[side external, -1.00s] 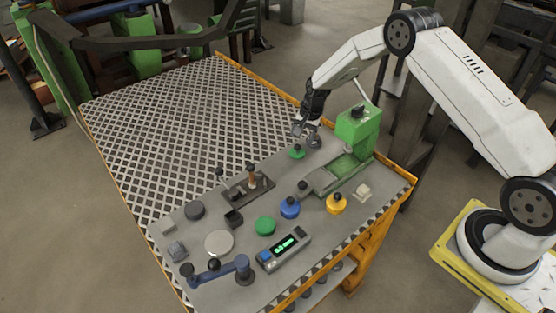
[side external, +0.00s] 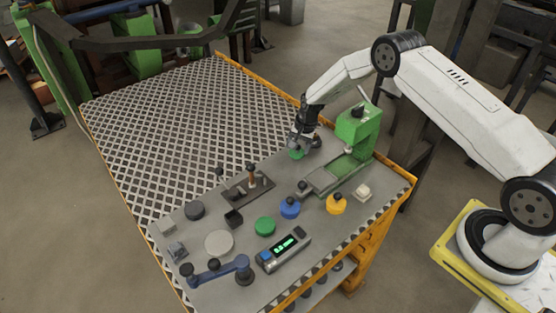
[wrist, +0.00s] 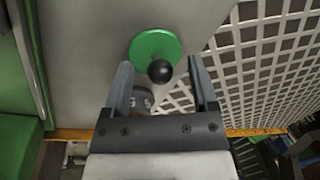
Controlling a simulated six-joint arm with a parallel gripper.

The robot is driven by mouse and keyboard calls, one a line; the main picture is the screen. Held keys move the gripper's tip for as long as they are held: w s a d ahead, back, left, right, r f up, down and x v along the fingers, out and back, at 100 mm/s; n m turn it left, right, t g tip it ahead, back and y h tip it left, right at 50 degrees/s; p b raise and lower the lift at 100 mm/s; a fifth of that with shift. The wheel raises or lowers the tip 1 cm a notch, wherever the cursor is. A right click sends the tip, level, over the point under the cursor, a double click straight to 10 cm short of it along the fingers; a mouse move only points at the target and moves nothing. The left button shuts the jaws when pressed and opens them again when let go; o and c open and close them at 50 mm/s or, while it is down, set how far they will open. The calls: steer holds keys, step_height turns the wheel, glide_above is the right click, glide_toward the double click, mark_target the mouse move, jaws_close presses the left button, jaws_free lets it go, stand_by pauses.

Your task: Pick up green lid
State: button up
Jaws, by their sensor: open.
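The green lid (wrist: 150,45) is a round green disc with a black ball knob (wrist: 160,71). It lies on the grey table top near the start of the grating. In the side external view the green lid (side external: 296,154) is partly hidden by my gripper (side external: 301,142), which is just above it. In the wrist view my gripper (wrist: 160,64) is open and empty. The knob appears between its two fingertips, apart from both; I cannot tell how far the tips are above the lid.
A green machine (side external: 357,130) stands close to the right of my gripper. Blue (side external: 290,209) and yellow (side external: 336,206) knobbed pieces, a flat green disc (side external: 265,227), a display box (side external: 284,250) and a dark tray (side external: 248,187) lie nearer the front. The white grating (side external: 190,120) is clear.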

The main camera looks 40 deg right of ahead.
jaws_close()
steer(key=shift+r, duration=0.1)
stand_by(0.3)
steer(key=shift+r, duration=4.95)
steer(key=shift+r, duration=0.1)
